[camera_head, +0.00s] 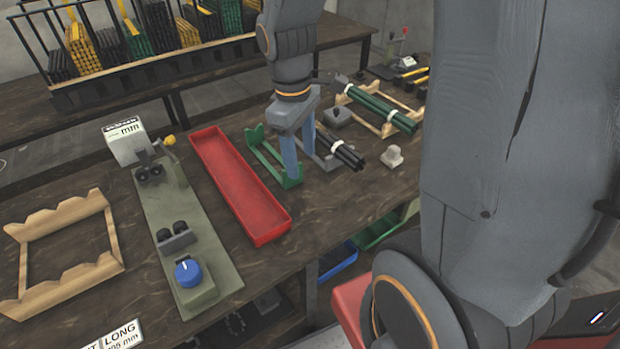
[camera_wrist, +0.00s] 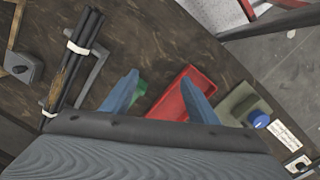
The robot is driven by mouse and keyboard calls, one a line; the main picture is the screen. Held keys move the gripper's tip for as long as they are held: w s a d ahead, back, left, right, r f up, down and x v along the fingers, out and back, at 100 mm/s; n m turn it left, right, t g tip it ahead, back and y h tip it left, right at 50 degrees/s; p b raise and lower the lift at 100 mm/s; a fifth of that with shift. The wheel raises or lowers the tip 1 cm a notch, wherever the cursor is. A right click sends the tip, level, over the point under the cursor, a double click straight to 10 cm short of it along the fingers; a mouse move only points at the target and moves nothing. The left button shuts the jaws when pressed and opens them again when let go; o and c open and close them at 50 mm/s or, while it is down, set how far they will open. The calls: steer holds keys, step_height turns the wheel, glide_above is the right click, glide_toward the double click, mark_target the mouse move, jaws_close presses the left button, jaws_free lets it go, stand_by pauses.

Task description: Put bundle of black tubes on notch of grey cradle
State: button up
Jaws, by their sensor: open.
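The bundle of black tubes (camera_head: 348,156), with pale bands, lies at a slant over the grey cradle (camera_head: 322,161). In the wrist view the bundle (camera_wrist: 86,30) is at the upper left, with bars of the grey cradle (camera_wrist: 94,76) showing along its right side. The bundle looks supported by the cradle, but I cannot tell whether it is seated in a notch. My gripper (camera_head: 300,168) is open and empty, pointing down between the green cradle and the grey cradle. In the wrist view its fingers (camera_wrist: 166,77) stand apart, to the right of the bundle.
A green cradle (camera_head: 268,160) and red tray (camera_head: 236,186) are left of my gripper. A wooden cradle (camera_head: 352,101) with green tubes (camera_head: 382,108) stands behind right. Grey blocks (camera_head: 338,114) (camera_head: 392,155) flank the bundle. A fixture with a blue knob (camera_head: 188,272) stands front left.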

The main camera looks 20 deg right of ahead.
steer(key=s+a+m, duration=0.1)
steer(key=s+m, duration=0.6)
steer(key=m, duration=0.1)
steer(key=shift+f+t+y, duration=0.4)
steer(key=shift+f, duration=0.05)
stand_by(0.6)
